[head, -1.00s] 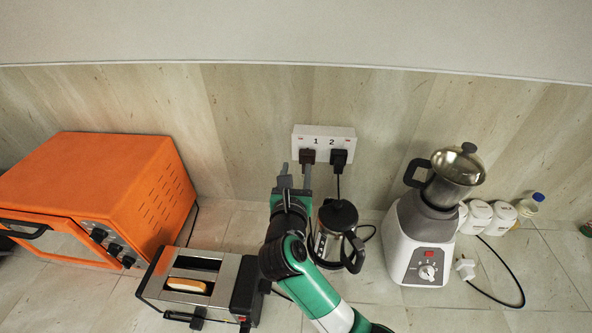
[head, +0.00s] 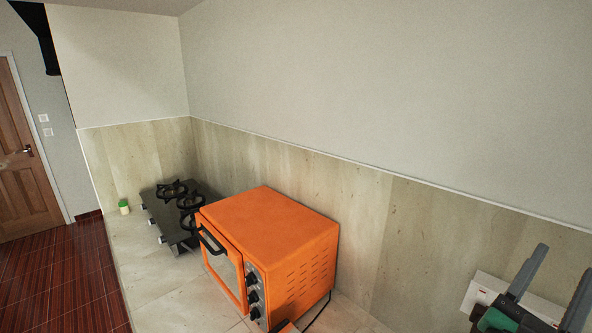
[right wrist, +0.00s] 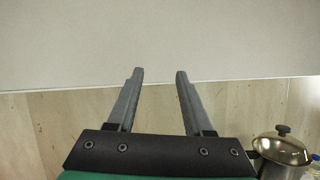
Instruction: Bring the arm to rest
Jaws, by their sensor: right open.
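My right gripper (head: 556,280) is at the lower right edge of the head view, raised in front of the wall. In the right wrist view its two grey fingers (right wrist: 160,85) are apart with nothing between them. They point at the plain upper wall. My left gripper is not in any view. The white socket strip (head: 484,292) is partly hidden behind the right gripper in the head view.
An orange oven (head: 275,240) stands on the counter, with a black gas hob (head: 178,215) to its left. A small green-capped jar (head: 124,207) is near the counter's far end.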

